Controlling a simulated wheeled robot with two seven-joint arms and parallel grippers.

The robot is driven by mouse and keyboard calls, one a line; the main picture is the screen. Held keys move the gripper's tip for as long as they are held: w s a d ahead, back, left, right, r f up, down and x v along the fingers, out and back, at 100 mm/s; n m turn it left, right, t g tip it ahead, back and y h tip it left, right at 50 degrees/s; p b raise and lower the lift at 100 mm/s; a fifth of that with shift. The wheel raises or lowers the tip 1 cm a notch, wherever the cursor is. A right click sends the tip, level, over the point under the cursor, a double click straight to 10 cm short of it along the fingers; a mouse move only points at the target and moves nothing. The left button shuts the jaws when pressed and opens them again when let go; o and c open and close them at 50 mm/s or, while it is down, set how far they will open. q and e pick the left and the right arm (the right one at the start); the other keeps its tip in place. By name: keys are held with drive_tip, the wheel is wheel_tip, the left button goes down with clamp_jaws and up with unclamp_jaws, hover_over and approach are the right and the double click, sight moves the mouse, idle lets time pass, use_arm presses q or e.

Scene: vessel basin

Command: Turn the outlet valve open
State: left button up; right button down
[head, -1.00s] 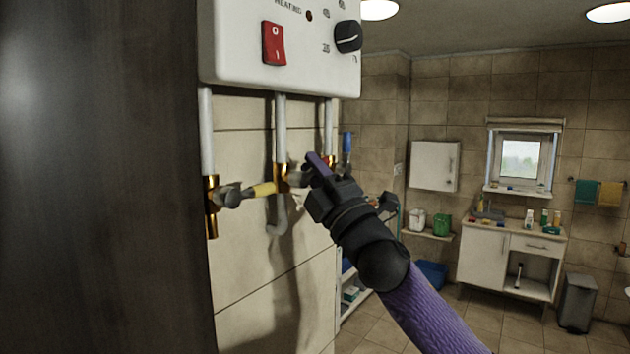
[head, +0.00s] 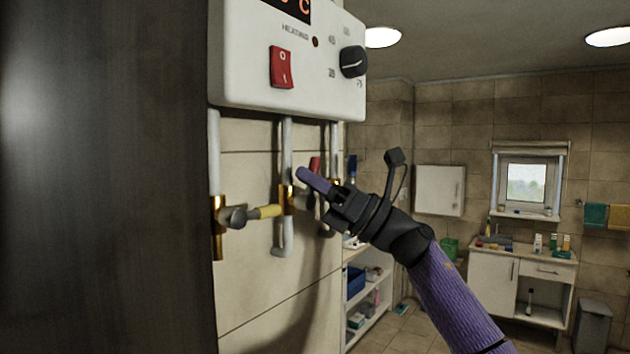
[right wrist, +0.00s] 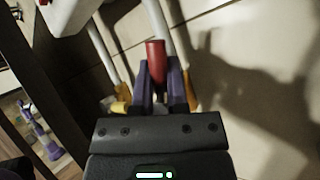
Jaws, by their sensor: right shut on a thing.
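A white heater box (head: 290,60) hangs on the tiled wall, with pipes below it. A valve with a yellow handle (head: 265,212) is on the left pipe, its handle pointing right. A red valve handle (head: 315,168) shows upright behind my right gripper (head: 318,187). In the right wrist view the red handle (right wrist: 156,62) stands between the two purple fingers of my right gripper (right wrist: 160,85), which are shut on it. A blue handle (head: 352,168) shows farther right. The red valve's body is partly hidden by my fingers. My left gripper is not in the head view.
A dark panel (head: 105,180) fills the left side, close to the pipes. A white shelf unit (head: 372,300) stands below right. A cabinet with a sink top (head: 515,275) and a bin (head: 592,325) are farther off. The floor between is open.

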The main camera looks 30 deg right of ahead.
drive_tip(key=shift+s+a+n+g+y+p, duration=0.1)
drive_tip(key=shift+a+n+g+y+p, duration=0.1)
drive_tip(key=shift+n+g, duration=0.55)
drive_tip(key=shift+a+n+g+y+p, duration=0.15)
drive_tip(key=shift+n+g, duration=0.3)
drive_tip(key=shift+n, duration=0.45)
drive_tip(key=shift+s+a+n+g+y+p, duration=0.1)
drive_tip(key=shift+n+g+p, duration=0.15)
drive_tip(key=shift+n+g, duration=0.5)
drive_tip(key=c, duration=0.6)
unclamp_jaws()
drive_tip(key=shift+c, duration=0.2)
drive_tip(key=b+v, duration=0.4)
drive_tip(key=v, duration=0.5)
drive_tip(key=shift+s+d+b, duration=0.25)
drive_tip(key=shift+d+b, duration=0.05)
